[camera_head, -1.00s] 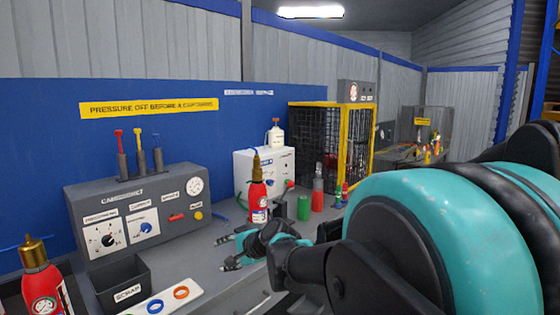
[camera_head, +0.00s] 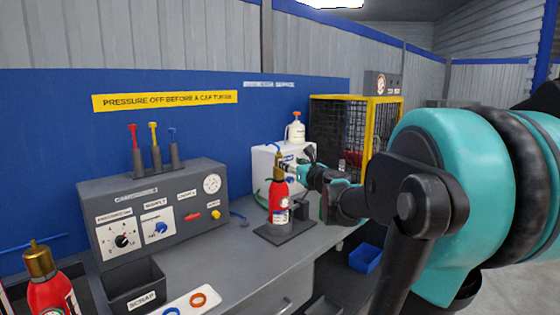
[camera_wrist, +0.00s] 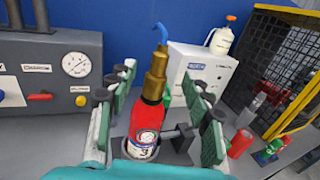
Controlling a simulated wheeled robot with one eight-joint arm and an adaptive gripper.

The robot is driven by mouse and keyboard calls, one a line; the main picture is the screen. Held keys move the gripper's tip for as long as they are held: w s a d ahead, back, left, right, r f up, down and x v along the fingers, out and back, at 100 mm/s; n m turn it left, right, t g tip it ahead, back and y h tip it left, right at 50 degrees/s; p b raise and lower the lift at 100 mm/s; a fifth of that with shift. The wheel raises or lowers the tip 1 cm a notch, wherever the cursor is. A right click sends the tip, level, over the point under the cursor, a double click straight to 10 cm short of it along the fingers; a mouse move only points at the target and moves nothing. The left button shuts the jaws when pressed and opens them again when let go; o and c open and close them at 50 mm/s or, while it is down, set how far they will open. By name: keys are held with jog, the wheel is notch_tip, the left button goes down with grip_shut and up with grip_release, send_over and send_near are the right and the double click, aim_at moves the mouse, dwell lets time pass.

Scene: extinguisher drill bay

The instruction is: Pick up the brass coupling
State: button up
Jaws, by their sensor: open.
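The brass coupling (camera_head: 279,165) sits on top of a red extinguisher bottle (camera_head: 278,198), which stands upright in a dark holder on the bench. In the wrist view the coupling (camera_wrist: 155,78) is a stepped brass cylinder with a blue hooked piece at its top, above the red bottle (camera_wrist: 147,120). My gripper (camera_head: 290,171) is at coupling height beside the bottle's top. Its green-padded fingers (camera_wrist: 160,90) stand apart, one on each side of the coupling and bottle neck in the wrist picture. Contact cannot be told.
A grey control panel (camera_head: 160,210) stands left, with a scrap bin (camera_head: 133,287) before it. Another red bottle with a brass top (camera_head: 45,285) is at lower left. A white box (camera_wrist: 195,75) and a yellow-framed cage (camera_wrist: 275,65) stand behind.

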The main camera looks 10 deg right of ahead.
aim_at(281, 157)
jog(key=x, duration=0.6)
jog(key=shift+w+a, duration=0.1)
jog(key=shift+x, duration=2.6)
jog(key=shift+f, duration=0.15)
grip_shut()
